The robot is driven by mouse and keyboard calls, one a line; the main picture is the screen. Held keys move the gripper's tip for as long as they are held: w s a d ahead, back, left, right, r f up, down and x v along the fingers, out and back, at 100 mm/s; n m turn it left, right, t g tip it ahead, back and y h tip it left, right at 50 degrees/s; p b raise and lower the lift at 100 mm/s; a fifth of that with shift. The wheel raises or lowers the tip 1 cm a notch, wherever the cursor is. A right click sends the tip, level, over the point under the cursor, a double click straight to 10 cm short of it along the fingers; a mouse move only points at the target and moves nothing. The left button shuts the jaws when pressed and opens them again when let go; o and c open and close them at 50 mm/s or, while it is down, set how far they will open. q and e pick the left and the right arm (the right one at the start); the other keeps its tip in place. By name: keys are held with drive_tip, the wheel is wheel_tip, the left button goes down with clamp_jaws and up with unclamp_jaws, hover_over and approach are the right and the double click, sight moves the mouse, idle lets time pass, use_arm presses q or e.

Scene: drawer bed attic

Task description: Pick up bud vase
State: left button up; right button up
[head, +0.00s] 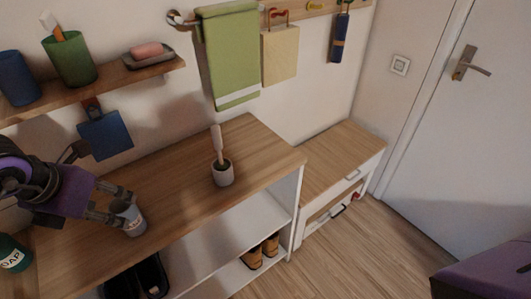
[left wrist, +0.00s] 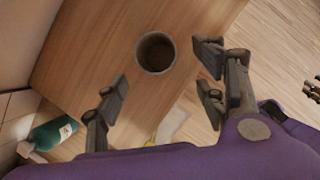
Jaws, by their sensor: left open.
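A small grey cup-like vessel with a marking on its side (head: 132,221), which I take as the bud vase, stands upright on the wooden top of the shelf unit. In the left wrist view I look down into its round, dark opening (left wrist: 156,53). My left gripper (head: 112,204) is open right beside it in the head view. In the left wrist view the spread fingers (left wrist: 165,82) stand either side of the vessel's line, with its rim just beyond them. I cannot tell whether a finger touches it.
A pot with a brush (head: 222,173) stands farther right on the wooden top (head: 175,195). A green soap bottle (head: 14,256) is at the left, also in the left wrist view (left wrist: 52,133). A wall shelf (head: 110,88) with cups hangs above. Between vessel and pot the top is clear.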

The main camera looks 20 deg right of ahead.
sight(124, 210)
use_arm(q)
drive_tip(key=shift+w+f, duration=0.95)
drive_tip(key=shift+f, duration=0.2)
drive_tip(key=shift+d+f, duration=0.3)
drive_tip(key=shift+f, duration=0.3)
drive_tip(key=x, duration=0.4)
drive_tip(key=shift+w+d+p, duration=0.1)
drive_tip(key=shift+w+p, duration=0.05)
drive_tip(key=shift+p, duration=0.15)
drive_tip(key=shift+r, duration=0.1)
drive_tip(key=c, duration=1.3)
